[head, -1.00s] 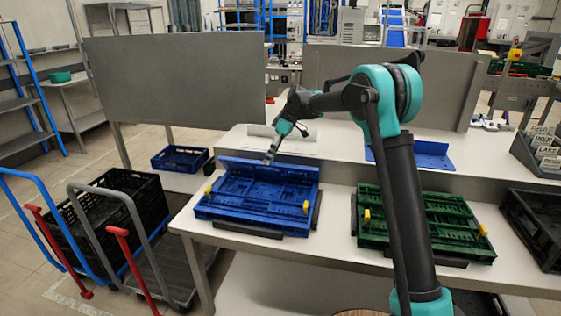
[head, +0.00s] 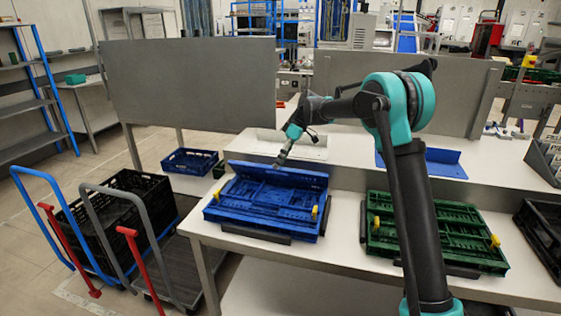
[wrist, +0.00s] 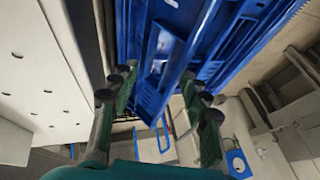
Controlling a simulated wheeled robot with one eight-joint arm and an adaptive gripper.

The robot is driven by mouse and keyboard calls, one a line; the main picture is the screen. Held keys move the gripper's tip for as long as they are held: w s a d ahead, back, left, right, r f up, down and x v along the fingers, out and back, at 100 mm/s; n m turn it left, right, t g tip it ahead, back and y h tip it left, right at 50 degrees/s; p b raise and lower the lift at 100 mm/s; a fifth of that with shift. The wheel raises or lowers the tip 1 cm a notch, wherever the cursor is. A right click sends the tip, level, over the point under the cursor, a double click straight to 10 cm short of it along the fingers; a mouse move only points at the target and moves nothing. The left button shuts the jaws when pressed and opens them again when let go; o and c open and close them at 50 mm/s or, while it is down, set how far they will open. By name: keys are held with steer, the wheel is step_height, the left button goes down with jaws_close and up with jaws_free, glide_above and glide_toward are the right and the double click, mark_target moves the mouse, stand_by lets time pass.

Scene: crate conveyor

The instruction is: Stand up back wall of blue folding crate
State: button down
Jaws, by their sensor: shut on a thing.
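The blue folding crate (head: 262,212) lies folded on the white table, with yellow latches on its left and right sides. Its back wall (head: 300,178) shows as a strip along the far edge, tilted up a little from the folded panels. My gripper (head: 279,165) reaches down to the middle of that far edge. In the wrist view, my gripper (wrist: 160,88) has its green fingers on either side of a blue panel edge, the back wall (wrist: 148,95), and is shut on it. The exact finger contact is partly hidden.
A green folding crate (head: 440,236) lies folded on the table to the right, beyond a gap. A raised white shelf with a blue panel (head: 445,165) stands behind. A black crate (head: 538,235) is at the far right. Carts with a black crate (head: 115,215) stand at left.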

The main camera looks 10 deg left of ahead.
steer(key=shift+w+d+f, duration=0.25)
steer(key=shift+w+f, duration=0.05)
steer(key=shift+w, duration=0.15)
steer(key=c, duration=1.3)
jaws_free()
steer(key=shift+w+f, duration=0.1)
steer(key=shift+w, duration=0.05)
steer(key=shift+c, duration=0.8)
steer(key=shift+r, duration=0.2)
steer(key=shift+w+d+r, duration=0.35)
steer(key=shift+w+r, duration=0.1)
steer(key=shift+w, duration=0.1)
steer(key=shift+w+d+r, duration=0.3)
steer(key=shift+w+r, duration=0.1)
steer(key=shift+w, duration=0.15)
steer(key=shift+c, duration=1.1)
steer(key=shift+w+d+r, duration=0.4)
steer(key=shift+w+r, duration=0.25)
steer(key=shift+w, duration=0.15)
steer(key=shift+w+d+r, duration=0.45)
steer(key=shift+w+r, duration=0.25)
steer(key=shift+w, duration=0.05)
steer(key=shift+w+d+r, duration=0.4)
steer(key=shift+w+r, duration=0.25)
steer(key=shift+w, duration=0.15)
steer(key=w+d+r, duration=0.4)
steer(key=w+r, duration=0.1)
steer(key=w, duration=0.2)
steer(key=shift+r, duration=0.25)
